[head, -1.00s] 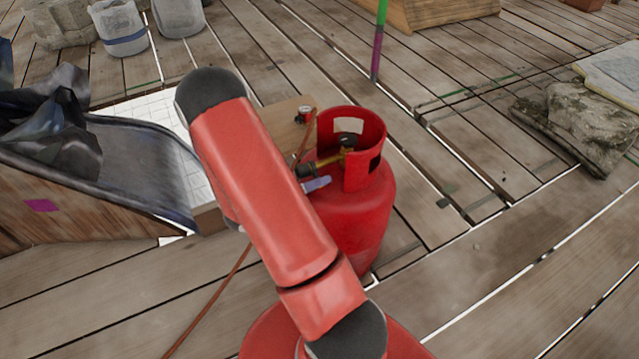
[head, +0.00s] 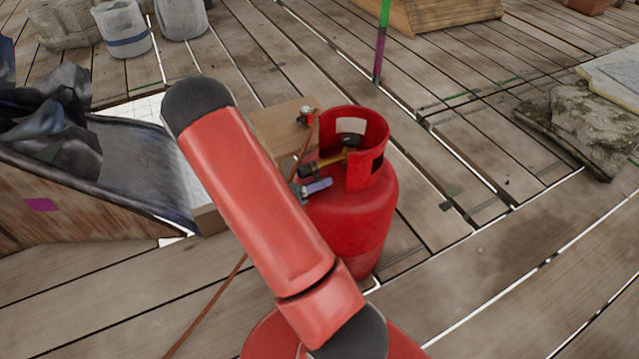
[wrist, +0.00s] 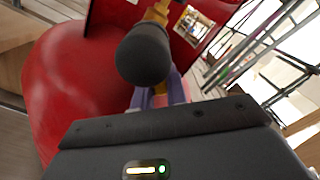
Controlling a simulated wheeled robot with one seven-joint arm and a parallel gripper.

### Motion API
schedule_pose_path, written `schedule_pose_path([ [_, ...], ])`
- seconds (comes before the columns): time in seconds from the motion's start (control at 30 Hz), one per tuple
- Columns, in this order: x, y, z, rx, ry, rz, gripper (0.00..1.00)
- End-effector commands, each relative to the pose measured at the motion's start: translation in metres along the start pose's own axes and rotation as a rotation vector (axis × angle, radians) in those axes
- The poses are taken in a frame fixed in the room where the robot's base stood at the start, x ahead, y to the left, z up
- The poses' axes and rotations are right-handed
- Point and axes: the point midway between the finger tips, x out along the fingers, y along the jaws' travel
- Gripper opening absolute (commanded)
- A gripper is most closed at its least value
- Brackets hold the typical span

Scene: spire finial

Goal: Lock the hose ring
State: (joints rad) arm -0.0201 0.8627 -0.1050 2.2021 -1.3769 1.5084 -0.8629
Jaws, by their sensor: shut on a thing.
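A red gas cylinder (head: 352,235) stands upright on the deck, with a red collar around its top. Inside the collar is a brass valve (head: 333,160) with a black knob (head: 350,139). A dark hose ring (head: 308,170) sits at the valve's left end; I take the black rounded piece (wrist: 143,55) in the wrist view to be the same part. My gripper (head: 316,187) is beside it, its lavender fingers partly hidden by my arm. In the wrist view my gripper (wrist: 162,95) is closed at this black piece, which hides the fingertips, so the exact grip is unclear.
A wooden box (head: 285,128) stands behind the cylinder, with a small red-and-white gauge (head: 306,115). An orange hose (head: 215,295) runs along the deck. A wooden crate with dark sheeting (head: 130,165) is at left.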

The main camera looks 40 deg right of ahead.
Motion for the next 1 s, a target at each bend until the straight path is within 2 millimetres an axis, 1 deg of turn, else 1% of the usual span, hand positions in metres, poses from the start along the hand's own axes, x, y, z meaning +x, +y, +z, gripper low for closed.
schedule_pose_path([
  [0.03,-0.001,0.001,0.0,0.001,0.001,0.003,0.0],
  [0.07,-0.001,0.001,0.0,0.001,0.001,0.003,0.18],
  [0.2,-0.001,0.001,0.0,0.001,0.001,0.004,0.36],
  [0.5,-0.001,0.003,0.0,0.0,0.001,0.009,0.36],
  [0.63,-0.001,0.001,0.001,-0.037,0.001,0.01,0.36],
  [0.77,0.0,-0.006,0.001,-0.152,0.004,0.009,0.36],
  [1.0,0.001,-0.02,0.004,-0.448,0.006,0.005,0.36],
])
